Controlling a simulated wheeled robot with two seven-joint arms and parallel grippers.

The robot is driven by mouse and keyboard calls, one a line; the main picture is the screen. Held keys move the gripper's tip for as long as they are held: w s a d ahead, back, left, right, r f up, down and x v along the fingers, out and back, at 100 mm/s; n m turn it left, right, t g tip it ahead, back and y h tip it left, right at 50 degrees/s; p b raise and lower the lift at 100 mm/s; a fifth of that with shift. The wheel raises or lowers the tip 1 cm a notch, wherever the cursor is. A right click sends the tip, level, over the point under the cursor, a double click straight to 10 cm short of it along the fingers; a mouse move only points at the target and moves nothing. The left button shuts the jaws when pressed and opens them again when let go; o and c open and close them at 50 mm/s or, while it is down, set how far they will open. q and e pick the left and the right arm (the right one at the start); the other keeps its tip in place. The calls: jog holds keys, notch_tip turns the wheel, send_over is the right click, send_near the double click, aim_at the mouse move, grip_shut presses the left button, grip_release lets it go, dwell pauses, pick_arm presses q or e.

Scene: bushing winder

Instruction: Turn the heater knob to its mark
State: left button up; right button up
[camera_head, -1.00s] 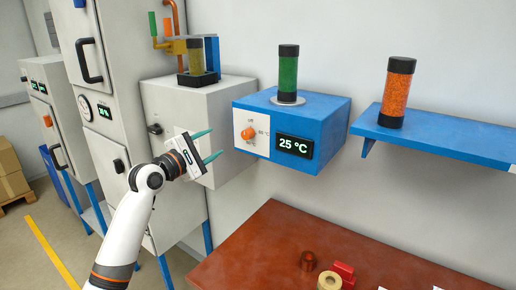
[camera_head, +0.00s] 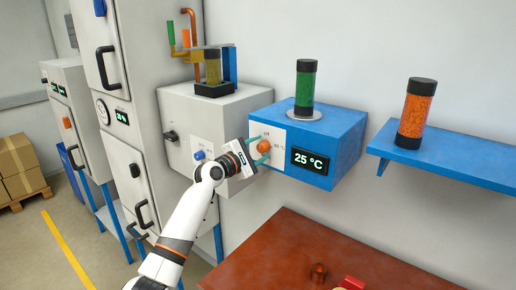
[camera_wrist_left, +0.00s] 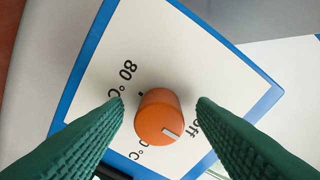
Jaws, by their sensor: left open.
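The orange heater knob (camera_head: 263,146) sits on the white dial plate on the front of the blue heater box (camera_head: 340,150). The display (camera_head: 312,161) reads 25 °C. In the left wrist view the knob (camera_wrist_left: 158,112) has a white pointer line towards the lower right. An "80 °C" label (camera_wrist_left: 122,80) is at its upper left, "Off" at its right, and another °C label is partly hidden below. My left gripper (camera_head: 259,151) is open at the dial. Its green fingers (camera_wrist_left: 160,103) stand either side of the knob, with gaps visible. My right gripper is not in view.
A green cylinder (camera_head: 304,88) stands on the heater box. A grey box (camera_head: 215,116) with a blue knob is close on the left. A blue shelf (camera_head: 450,148) holding an orange cylinder (camera_head: 416,112) is on the right. A brown table (camera_head: 310,255) lies below.

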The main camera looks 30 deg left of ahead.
pick_arm(q)
jog(key=shift+d, duration=0.1)
jog(key=shift+c, duration=0.5)
jog(key=c, duration=0.6)
jog(key=shift+c, duration=1.4)
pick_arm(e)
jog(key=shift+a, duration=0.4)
